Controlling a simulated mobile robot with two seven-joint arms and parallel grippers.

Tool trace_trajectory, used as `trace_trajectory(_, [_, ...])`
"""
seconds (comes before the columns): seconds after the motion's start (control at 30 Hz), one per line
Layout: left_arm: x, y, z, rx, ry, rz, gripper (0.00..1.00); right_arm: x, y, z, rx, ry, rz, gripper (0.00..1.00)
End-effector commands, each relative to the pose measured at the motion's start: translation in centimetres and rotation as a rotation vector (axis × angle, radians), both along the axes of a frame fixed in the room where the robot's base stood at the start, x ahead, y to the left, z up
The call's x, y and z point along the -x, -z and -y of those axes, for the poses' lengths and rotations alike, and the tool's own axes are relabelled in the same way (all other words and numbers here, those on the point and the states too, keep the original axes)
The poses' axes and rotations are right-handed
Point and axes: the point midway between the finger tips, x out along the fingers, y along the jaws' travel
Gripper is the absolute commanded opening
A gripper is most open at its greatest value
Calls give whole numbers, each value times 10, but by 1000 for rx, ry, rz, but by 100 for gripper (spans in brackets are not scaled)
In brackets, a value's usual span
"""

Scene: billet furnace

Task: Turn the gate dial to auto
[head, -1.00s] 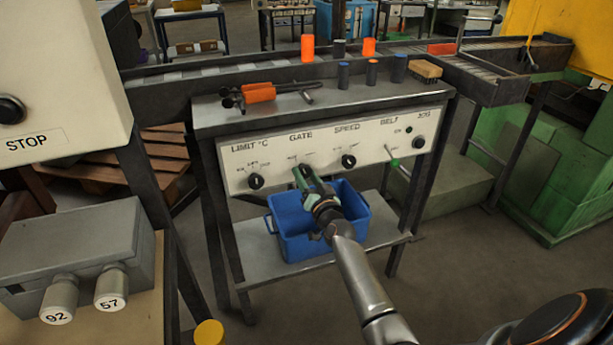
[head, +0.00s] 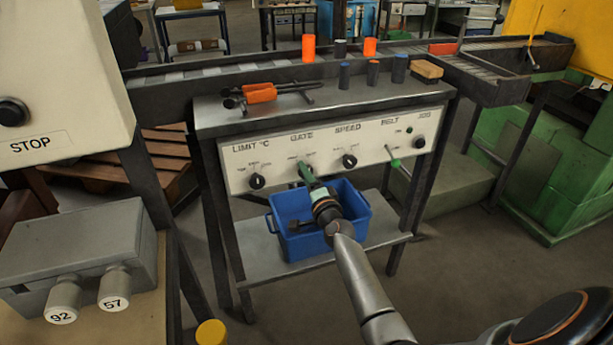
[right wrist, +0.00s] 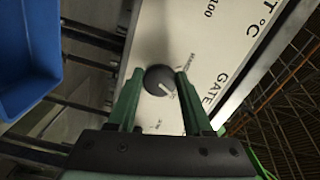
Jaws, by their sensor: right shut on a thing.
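The gate dial (right wrist: 160,80) is a dark round knob with a white pointer line on the pale panel (head: 325,143), beside the word GATE. In the right wrist view it sits between the two green fingers of my right gripper (right wrist: 159,92), which is shut on it. The pointer faces down and right in that view; the small labels around it are too blurred to read surely. In the head view my right gripper (head: 308,175) reaches the panel below the GATE label and hides the dial. My left gripper is not in view.
The limit dial (head: 257,181) and speed dial (head: 349,161) flank the gate position. A green-tipped lever (head: 395,163) sticks out under BELT. A blue bin (head: 287,241) stands on the shelf below. Orange-handled tongs (head: 262,93) and several cylinders lie or stand on the top.

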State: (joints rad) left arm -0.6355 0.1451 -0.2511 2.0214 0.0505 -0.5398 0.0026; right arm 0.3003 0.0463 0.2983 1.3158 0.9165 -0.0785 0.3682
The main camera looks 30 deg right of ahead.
Motion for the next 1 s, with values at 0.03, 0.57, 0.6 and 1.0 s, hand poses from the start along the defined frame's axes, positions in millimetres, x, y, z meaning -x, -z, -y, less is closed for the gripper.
trace_trajectory(0.03, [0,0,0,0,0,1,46,0,1,-1,-30,-1,5,0])
trace_trajectory(0.57, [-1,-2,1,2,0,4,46,0,1,-1,-169,-1,37,0])
trace_trajectory(0.6, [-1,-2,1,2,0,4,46,0,1,-1,-170,-1,37,0])
trace_trajectory(1.0, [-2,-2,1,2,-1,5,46,0,1,-1,-170,-2,38,62])
